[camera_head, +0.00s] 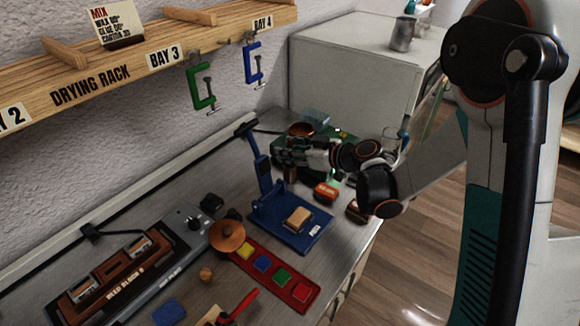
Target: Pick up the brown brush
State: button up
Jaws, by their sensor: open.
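My gripper (284,152) is at the back of the bench, beside a green item and a copper-coloured bowl (301,129). It is small in view and its fingers partly overlap the things behind. I see nothing held in it. A small brown upright thing (290,174) shows just below it; it may be the brown brush, but I cannot make out bristles. Another brown piece (356,211) lies at the bench's right edge, partly hidden by my arm.
A blue stand (306,232) holds a tan block (299,218). An orange-red item (327,192) lies behind it. A red strip with coloured squares (300,292), a copper disc (227,236) and a grey device (185,236) are nearer. Clamps hang from the drying rack (110,72) above.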

jog(key=shift+c, duration=0.5)
jog(key=shift+a, duration=0.1)
jog(key=c, duration=0.8)
jog(key=shift+r, duration=0.1)
notch_tip(320, 180, up, 20)
jog(key=p, duration=0.6)
jog(key=shift+p, duration=0.35)
